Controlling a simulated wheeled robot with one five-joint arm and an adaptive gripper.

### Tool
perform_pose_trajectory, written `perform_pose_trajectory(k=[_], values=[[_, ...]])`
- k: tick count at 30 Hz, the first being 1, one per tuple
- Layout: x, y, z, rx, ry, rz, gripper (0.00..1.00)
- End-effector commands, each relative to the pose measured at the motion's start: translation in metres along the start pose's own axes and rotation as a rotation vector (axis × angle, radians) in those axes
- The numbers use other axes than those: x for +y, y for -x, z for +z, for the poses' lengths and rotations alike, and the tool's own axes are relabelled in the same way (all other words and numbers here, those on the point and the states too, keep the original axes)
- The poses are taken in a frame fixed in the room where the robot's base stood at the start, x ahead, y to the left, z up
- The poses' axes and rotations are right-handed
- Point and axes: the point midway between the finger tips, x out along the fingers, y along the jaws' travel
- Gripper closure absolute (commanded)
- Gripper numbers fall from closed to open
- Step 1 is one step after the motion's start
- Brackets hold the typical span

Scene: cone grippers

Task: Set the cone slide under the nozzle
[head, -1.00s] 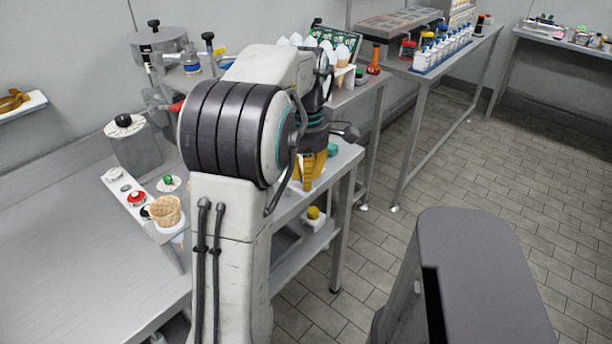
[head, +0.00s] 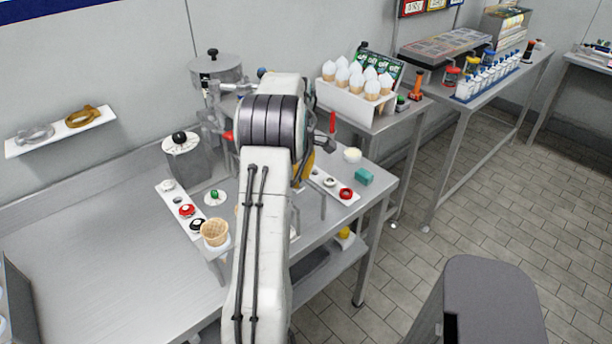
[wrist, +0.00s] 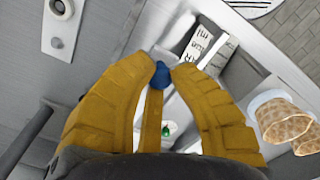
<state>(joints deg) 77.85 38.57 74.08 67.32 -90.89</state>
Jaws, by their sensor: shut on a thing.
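A waffle cone (head: 215,232) sits upright at the front end of a narrow pale slide on the steel bench, left of my arm in the head view. In the wrist view a waffle cone (wrist: 284,122) in a white collar shows at the right, with part of another below it. My gripper (wrist: 162,78) has its yellow fingers closed around a small blue knob (wrist: 160,75). What the knob belongs to is hard to tell. In the head view my gripper (head: 305,168) is mostly behind my arm. The nozzle is not clearly visible; a steel machine (head: 215,72) stands behind my arm.
A strip with red and black knobs (head: 187,211) lies beside the cone. A green-knobbed disc (head: 214,197) and a grey canister (head: 184,160) stand close by. The left bench is mostly clear.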

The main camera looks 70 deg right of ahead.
Motion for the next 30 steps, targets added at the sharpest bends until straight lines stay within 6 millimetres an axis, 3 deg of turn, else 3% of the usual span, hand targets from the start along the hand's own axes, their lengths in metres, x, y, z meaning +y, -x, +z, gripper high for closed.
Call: perform_pose_trajectory(k=[13,14,21,23,30], values=[[0.0019,-0.0038,-0.0035,0.000,0.001,-0.007,1.00],[0.0019,-0.0038,-0.0035,0.000,0.001,-0.007,0.79],[0.0026,-0.0021,-0.0032,0.000,0.001,-0.003,0.58],[0.0027,-0.0017,-0.0032,0.000,0.000,-0.003,0.53],[0.0030,-0.0005,-0.0030,0.000,0.000,-0.001,0.53]])
